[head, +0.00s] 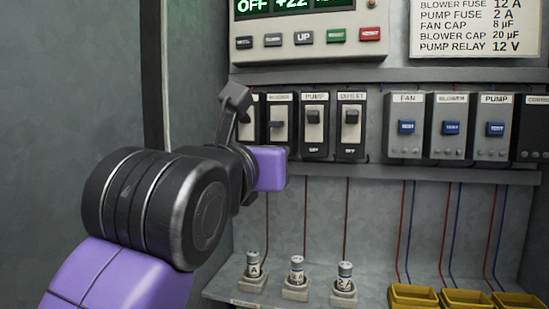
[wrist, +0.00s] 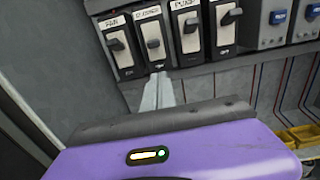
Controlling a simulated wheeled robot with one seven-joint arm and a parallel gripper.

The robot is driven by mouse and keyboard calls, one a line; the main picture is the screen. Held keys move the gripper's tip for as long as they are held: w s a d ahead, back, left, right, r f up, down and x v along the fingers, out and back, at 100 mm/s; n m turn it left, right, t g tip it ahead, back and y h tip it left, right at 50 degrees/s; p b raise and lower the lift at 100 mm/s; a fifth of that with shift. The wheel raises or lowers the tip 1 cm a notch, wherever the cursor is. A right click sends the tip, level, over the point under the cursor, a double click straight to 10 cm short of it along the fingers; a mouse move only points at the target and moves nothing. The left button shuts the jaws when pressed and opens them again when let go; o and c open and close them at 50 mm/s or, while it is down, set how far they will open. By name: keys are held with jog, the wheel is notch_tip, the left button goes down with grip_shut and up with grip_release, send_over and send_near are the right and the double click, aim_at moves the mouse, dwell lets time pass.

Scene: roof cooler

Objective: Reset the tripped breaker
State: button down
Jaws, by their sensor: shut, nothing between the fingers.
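A row of black-framed breakers with grey levers hangs on the panel. The BLOWER breaker (head: 279,124) has its lever lower than the PUMP breaker's (head: 314,125); the OUTLET breaker (head: 351,128) stands at the right with its lever raised. The FAN breaker (wrist: 120,47) is mostly hidden by my arm in the head view but shows whole in the wrist view. My gripper (wrist: 159,82) is shut and empty, its pale fingers pointing at the lower edge of the BLOWER breaker (wrist: 153,40). I cannot tell whether they touch it. In the head view my wrist hides the fingers.
A control box (head: 300,30) with a display and buttons is above the breakers. A ledge (head: 420,170) runs below the breakers. Fuses (head: 297,270) and yellow bins (head: 412,297) sit on the lower shelf.

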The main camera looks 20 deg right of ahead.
jog(key=b+v, duration=0.1)
jog(key=v, duration=0.5)
jog(key=shift+s+a, duration=0.15)
jog(key=shift+s, duration=0.15)
